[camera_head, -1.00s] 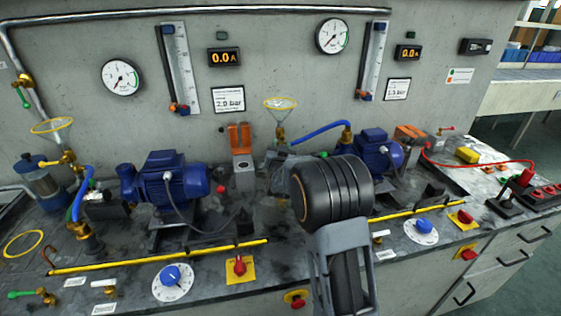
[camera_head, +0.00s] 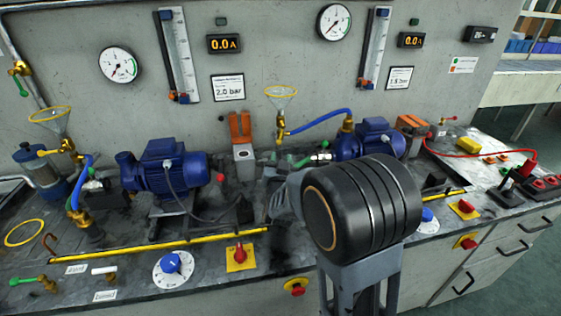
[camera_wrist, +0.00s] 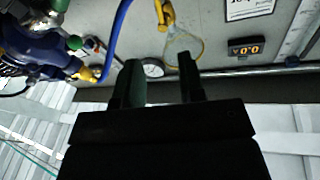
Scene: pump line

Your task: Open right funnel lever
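The right funnel (camera_head: 281,98) is clear with a yellow rim and stands on a brass valve (camera_head: 280,128) in the middle of the head view. In the wrist view the funnel (camera_wrist: 183,50) appears upside down, beyond my fingertips. A yellow and brass piece (camera_wrist: 162,14) shows at its stem; it may be the lever, but its exact position is unclear. My gripper (camera_wrist: 158,75) is open, with two dark fingers apart and nothing seen between them. The funnel is apart from the fingers.
A blue hose (camera_head: 320,122) runs from near the funnel to the right blue pump (camera_head: 372,140). A green-handled valve (camera_head: 304,162) sits below it. An orange-topped block (camera_head: 240,127) stands left of the funnel. The panel wall is close behind.

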